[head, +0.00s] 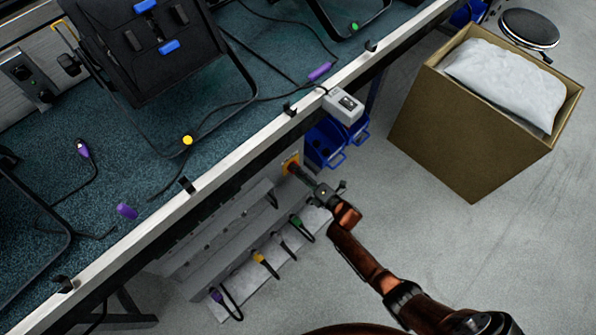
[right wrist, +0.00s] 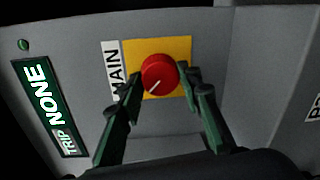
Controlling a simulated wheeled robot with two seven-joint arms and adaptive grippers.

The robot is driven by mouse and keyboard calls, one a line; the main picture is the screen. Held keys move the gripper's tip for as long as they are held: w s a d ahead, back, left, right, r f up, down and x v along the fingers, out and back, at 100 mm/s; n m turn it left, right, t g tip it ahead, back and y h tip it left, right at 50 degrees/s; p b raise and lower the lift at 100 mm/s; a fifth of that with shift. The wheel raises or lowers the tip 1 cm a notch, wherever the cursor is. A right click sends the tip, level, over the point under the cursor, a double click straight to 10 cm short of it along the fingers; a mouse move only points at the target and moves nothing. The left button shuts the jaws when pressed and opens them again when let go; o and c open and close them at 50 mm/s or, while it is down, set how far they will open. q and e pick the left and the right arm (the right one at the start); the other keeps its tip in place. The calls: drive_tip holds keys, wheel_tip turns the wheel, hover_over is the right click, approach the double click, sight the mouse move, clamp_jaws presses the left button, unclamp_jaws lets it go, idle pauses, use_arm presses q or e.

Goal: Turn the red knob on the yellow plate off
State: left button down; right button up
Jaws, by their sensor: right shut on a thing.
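The red knob (right wrist: 158,75) sits on the yellow plate (right wrist: 170,48) in the right wrist view, beside a white label reading MAIN. A white line on the knob points to the lower left. In the head view only a bit of the yellow plate (head: 290,163) shows on the grey box below the bench edge; the knob is hidden there by the gripper. My right gripper (head: 304,176) reaches it from the lower right. In the right wrist view its two fingers (right wrist: 160,82) are shut on the knob, one on each side. My left gripper is not in view.
A green TRIP NONE sign (right wrist: 49,107) is left of the plate. Several cables with coloured plugs hang along the grey box (head: 225,235). Blue bins (head: 325,143) and a grey switch box (head: 343,105) are near the bench edge. A cardboard box (head: 450,135) stands right on open floor.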

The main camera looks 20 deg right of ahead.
drive_tip(key=o, duration=1.2)
drive_tip(key=shift+c, duration=0.2)
drive_tip(key=v, duration=1.2)
drive_tip(key=shift+f, duration=0.1)
